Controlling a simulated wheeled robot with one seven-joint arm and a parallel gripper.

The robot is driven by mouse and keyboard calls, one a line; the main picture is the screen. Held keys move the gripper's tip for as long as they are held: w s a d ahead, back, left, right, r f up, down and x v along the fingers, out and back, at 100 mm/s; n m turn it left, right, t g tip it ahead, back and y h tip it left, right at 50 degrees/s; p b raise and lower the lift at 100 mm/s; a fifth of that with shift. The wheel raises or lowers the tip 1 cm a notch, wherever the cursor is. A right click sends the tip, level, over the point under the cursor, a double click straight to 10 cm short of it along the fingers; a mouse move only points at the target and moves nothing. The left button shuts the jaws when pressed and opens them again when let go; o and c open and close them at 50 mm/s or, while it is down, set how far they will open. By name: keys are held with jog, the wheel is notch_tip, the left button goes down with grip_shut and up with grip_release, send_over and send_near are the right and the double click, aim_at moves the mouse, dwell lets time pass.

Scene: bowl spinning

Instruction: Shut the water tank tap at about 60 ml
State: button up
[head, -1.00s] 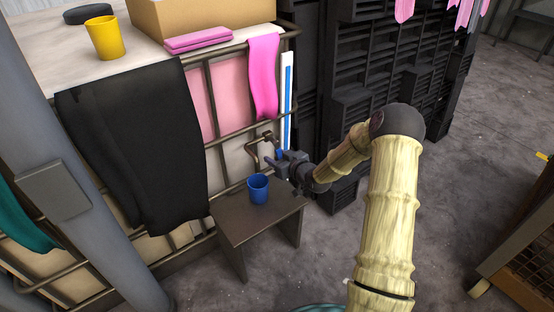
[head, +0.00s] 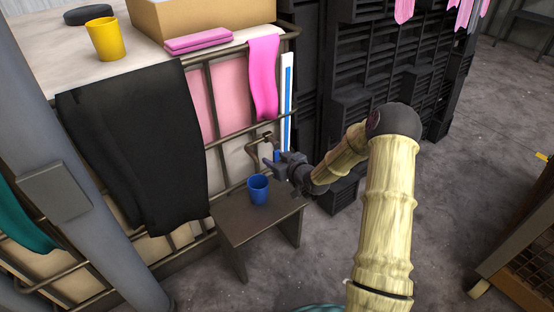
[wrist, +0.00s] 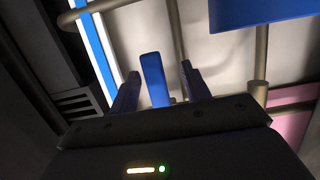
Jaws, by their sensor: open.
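In the wrist view the blue handle (wrist: 154,80) stands between my two fingers, with a gap on each side. My gripper (head: 273,164) is open at the tap; its spread fingers also show in the wrist view (wrist: 159,70). A blue cup (head: 258,190) stands upright on a small dark table (head: 238,225) below the spout; part of the cup shows in the wrist view (wrist: 255,9). The water level inside the cup cannot be made out.
A blue-and-white strip (head: 287,100) stands upright just right of the tap. Black crates (head: 352,105) are stacked behind my arm. A black cloth (head: 135,145) and a pink cloth (head: 264,78) hang on the cage. A yellow cup (head: 105,38) stands on top.

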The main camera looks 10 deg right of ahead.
dwell(0.3)
jog(key=p+v, duration=0.3)
jog(key=v, duration=0.5)
jog(key=shift+s+r, duration=0.2)
jog(key=shift+r, duration=0.15)
dwell(0.5)
jog(key=s+a+r+m+g+h+p, duration=0.1)
jog(key=s+r+m+g+h+p, duration=0.35)
jog(key=s+r, duration=0.75)
jog(key=s+a+r+m+g+h+p, duration=0.15)
jog(key=s+r+g+p, duration=0.6)
jog(key=s, duration=0.75)
notch_tip(320, 180, up, 40)
jog(key=n+t+p, duration=0.1)
jog(key=p, duration=3.6)
jog(key=shift+w+a+f, duration=0.15)
jog(key=shift+w+a, duration=0.05)
jog(key=shift+w, duration=0.05)
